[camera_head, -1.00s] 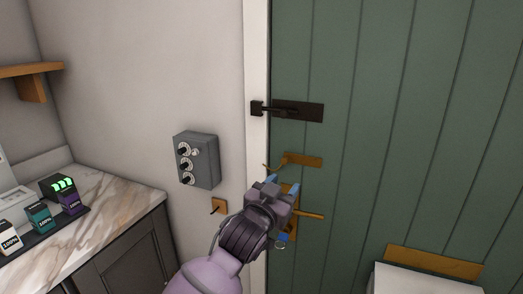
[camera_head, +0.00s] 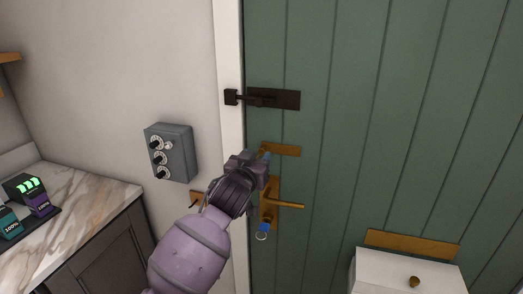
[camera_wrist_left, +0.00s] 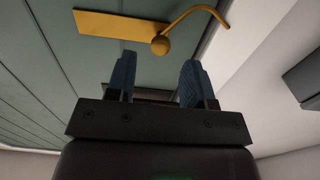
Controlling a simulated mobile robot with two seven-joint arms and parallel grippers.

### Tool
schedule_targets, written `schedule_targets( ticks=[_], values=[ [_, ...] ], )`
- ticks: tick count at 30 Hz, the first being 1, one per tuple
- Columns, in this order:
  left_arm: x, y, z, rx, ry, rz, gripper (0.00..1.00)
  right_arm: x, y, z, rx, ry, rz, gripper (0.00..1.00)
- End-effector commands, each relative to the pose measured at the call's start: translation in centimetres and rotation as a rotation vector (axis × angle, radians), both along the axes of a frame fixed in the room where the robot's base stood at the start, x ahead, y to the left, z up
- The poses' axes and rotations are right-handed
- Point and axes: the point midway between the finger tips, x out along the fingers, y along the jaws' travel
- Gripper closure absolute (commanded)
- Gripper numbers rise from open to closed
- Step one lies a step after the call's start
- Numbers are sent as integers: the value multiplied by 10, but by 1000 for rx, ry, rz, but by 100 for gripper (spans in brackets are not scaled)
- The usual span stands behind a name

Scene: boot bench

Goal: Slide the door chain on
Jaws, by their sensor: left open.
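The brass door chain plate (camera_head: 284,150) is fixed to the green door, below a dark bolt and above the lever handle. In the left wrist view the plate (camera_wrist_left: 115,23) has a round brass knob (camera_wrist_left: 160,45) at one end, and a thin curved brass piece (camera_wrist_left: 205,9) runs from it toward the white frame. My left gripper (camera_head: 264,161) is just below and left of the plate in the head view and hides part of that end. In the wrist view its blue fingers (camera_wrist_left: 158,75) are apart and empty, with the knob beyond and between them. My right gripper is not in view.
A dark sliding bolt (camera_head: 272,98) sits above. A brass lever handle (camera_head: 288,205) and a blue-tagged key ring (camera_head: 262,232) are below my gripper. A grey dial box (camera_head: 171,152) and a small brass plate with a hook (camera_head: 197,199) are on the wall. A white box (camera_head: 400,272) stands lower right.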

Motion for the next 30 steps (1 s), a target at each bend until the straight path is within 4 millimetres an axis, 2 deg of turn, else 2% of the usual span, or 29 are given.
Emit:
schedule_targets(
  ticks=[3, 9, 15, 24, 26, 30],
  values=[
    [16, -6, 1, 0, 0, -1, 52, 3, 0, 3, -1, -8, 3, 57],
    [35, -12, 0, 0, 0, -1, 52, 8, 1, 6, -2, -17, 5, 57],
    [44, -15, 0, 0, -1, -1, 52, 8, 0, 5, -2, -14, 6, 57],
    [45, -15, 0, 0, 0, -1, 52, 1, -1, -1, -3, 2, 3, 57],
    [45, -15, 0, -1, 0, -1, 60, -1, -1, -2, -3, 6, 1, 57],
    [45, -15, 0, -1, 0, -1, 81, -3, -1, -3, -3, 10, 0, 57]
  ],
)
